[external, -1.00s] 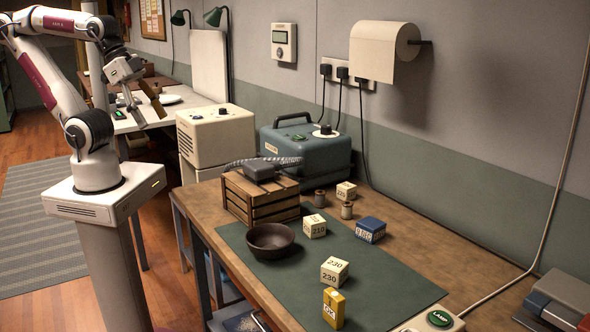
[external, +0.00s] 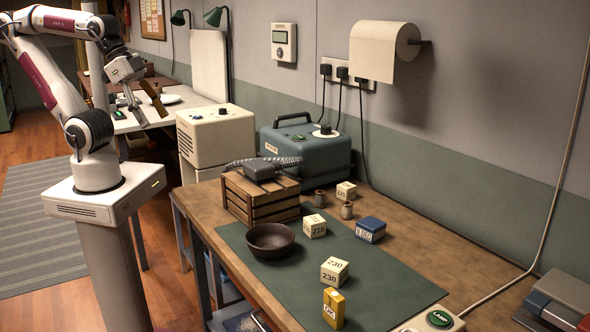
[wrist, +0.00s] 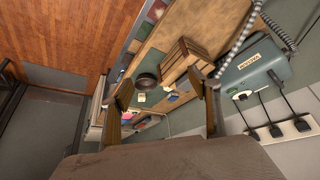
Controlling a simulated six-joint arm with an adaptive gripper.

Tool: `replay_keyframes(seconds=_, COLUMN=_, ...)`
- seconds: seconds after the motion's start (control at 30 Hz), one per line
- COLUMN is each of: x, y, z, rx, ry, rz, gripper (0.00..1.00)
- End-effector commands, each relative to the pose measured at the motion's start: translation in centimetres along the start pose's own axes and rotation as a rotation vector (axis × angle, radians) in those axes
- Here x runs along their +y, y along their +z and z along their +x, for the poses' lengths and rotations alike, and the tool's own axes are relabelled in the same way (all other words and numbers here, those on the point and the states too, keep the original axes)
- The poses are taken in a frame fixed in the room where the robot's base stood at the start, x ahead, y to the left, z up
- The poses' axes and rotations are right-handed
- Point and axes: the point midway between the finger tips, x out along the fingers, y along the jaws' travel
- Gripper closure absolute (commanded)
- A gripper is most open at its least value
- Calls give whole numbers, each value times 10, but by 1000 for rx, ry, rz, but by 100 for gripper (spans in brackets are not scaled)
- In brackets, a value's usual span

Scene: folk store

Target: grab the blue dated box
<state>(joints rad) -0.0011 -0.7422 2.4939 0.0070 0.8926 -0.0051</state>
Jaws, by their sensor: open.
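The blue dated box (external: 370,229) is a small blue-topped block with a white label and dark lettering. It rests at the back edge of the green mat on the bench in the external view. In the wrist view a tiny blue patch (wrist: 172,98) may be it, but it is too small to be sure. My gripper (external: 150,113) is at the far left, raised and well away from the box. In the wrist view its fingers (wrist: 161,88) stand apart with nothing between them.
A wooden crate (external: 262,196) and a blue machine (external: 305,150) stand at the bench's far end. The mat's front right is clear.

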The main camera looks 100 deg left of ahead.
Motion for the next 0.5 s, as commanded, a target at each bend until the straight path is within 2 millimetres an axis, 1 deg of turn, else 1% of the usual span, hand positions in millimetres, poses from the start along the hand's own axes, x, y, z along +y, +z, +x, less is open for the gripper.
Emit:
replay_keyframes(seconds=0.17, x=-8, y=-22, z=2, rx=25, ry=-28, rz=-7, gripper=39)
replay_keyframes(seconds=0.27, x=-16, y=-43, z=3, rx=51, ry=-54, rz=-14, gripper=39)
replay_keyframes(seconds=0.5, x=-38, y=-109, z=10, rx=137, ry=-123, rz=-22, gripper=39)
